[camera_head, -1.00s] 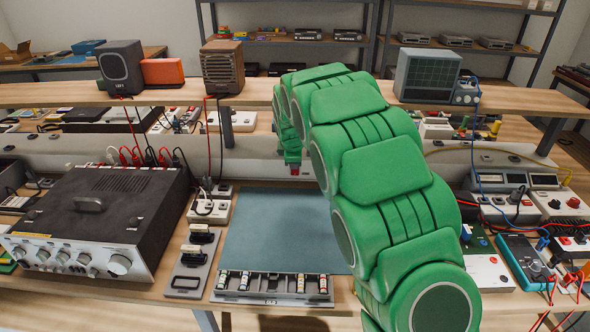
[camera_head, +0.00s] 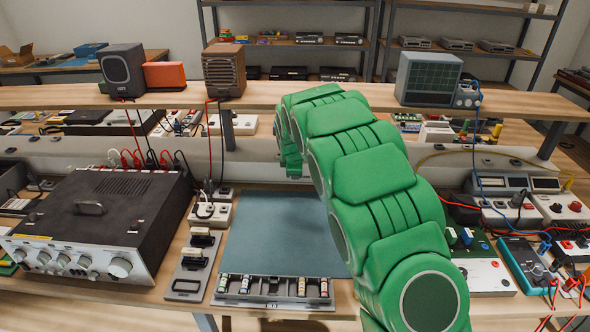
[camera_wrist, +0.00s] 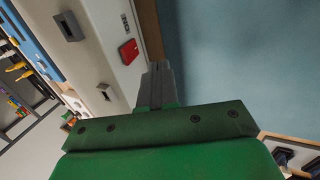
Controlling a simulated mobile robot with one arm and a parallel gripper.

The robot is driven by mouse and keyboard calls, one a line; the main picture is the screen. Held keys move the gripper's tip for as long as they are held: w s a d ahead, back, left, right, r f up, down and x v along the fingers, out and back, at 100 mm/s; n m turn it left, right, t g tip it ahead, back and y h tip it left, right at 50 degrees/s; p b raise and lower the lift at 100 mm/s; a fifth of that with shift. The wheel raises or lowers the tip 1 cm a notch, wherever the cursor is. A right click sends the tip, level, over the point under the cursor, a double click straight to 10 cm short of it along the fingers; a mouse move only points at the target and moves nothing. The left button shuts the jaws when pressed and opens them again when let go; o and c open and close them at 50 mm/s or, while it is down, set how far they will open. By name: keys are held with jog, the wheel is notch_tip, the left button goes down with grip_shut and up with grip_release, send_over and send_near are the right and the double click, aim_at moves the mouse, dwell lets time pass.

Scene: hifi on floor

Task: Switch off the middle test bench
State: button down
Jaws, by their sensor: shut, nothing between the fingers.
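The middle test bench has a pale rail (camera_head: 245,155) along its back, above a blue-grey mat (camera_head: 270,235). A red switch (camera_wrist: 129,52) sits on the rail in the wrist view, with grey sockets beside it. My gripper (camera_wrist: 157,68) is shut and empty, its fingertips just right of the red switch in that picture, over the edge between rail and mat. I cannot tell whether they touch anything. In the head view, my gripper (camera_head: 293,172) is at the rail and hides the switch; the switch's position is unclear.
A black amplifier (camera_head: 100,220) stands left of the mat. A parts tray (camera_head: 270,300) lies at the front edge. A blue multimeter (camera_head: 523,262) and other instruments are on the right.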

jog(key=x, duration=0.5)
jog(key=shift+w+r, duration=0.15)
jog(key=shift+w, duration=0.95)
jog(key=shift+w+r, duration=0.2)
jog(key=shift+w, duration=0.6)
jog(key=shift+w, duration=0.1)
jog(key=shift+w, duration=0.2)
jog(key=shift+r, duration=0.15)
jog(key=shift+r, duration=0.7)
